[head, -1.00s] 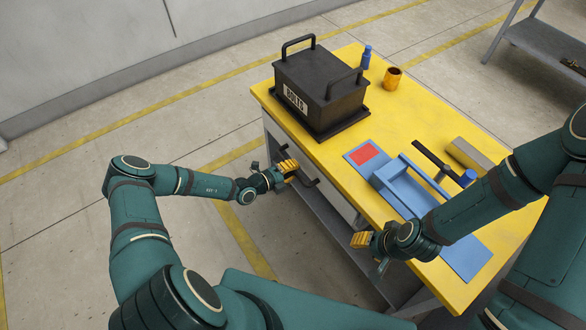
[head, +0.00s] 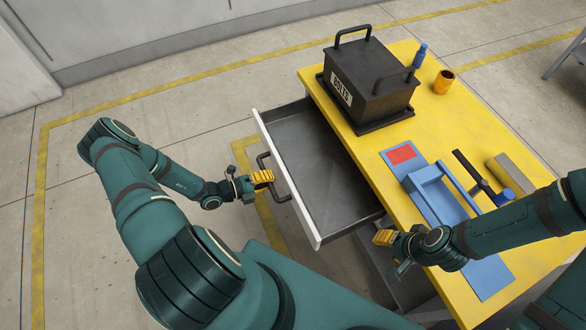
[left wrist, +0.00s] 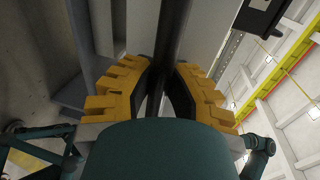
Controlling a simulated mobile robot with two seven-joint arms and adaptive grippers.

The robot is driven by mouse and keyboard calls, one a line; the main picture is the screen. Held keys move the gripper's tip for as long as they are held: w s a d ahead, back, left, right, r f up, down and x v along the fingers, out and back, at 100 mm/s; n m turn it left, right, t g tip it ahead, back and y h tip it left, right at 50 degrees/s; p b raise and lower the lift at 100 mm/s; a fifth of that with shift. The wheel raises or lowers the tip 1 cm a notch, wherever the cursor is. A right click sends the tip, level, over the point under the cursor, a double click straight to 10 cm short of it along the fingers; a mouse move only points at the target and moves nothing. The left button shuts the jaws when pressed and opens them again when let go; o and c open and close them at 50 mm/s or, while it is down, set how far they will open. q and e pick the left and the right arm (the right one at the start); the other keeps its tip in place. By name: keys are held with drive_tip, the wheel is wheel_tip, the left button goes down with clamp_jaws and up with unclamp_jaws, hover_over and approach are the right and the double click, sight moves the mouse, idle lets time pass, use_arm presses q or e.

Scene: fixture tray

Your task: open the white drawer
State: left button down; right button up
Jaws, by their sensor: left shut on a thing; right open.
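The white drawer (head: 288,184) is pulled well out of the yellow workbench (head: 345,137) in the head view. Its grey inside (head: 325,170) shows and looks empty. The dark handle (head: 279,190) is on its white front. My left gripper (head: 266,177) is at the handle, and its yellow fingers are shut on it. In the left wrist view the dark handle bar (left wrist: 170,50) runs between the two yellow fingers (left wrist: 160,92). My right gripper (head: 382,237) is open and empty beside the bench's front edge, near the drawer's right end.
On the bench stand a black box (head: 372,80) with handles, an orange cup (head: 443,82) and a small blue bottle (head: 419,55). A blue tray (head: 436,190), a hammer (head: 478,175) and a grey-brown block (head: 510,173) lie further right. The floor left of the drawer is clear.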

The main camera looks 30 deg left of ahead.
use_arm(q)
drive_tip(key=f+v, duration=0.1)
drive_tip(key=v, duration=0.6)
drive_tip(key=shift+s+a+f, duration=0.2)
drive_tip(key=shift+s+f, duration=0.05)
drive_tip(key=shift+s, duration=0.05)
drive_tip(key=c, duration=0.9)
unclamp_jaws()
drive_tip(key=v, duration=1.2)
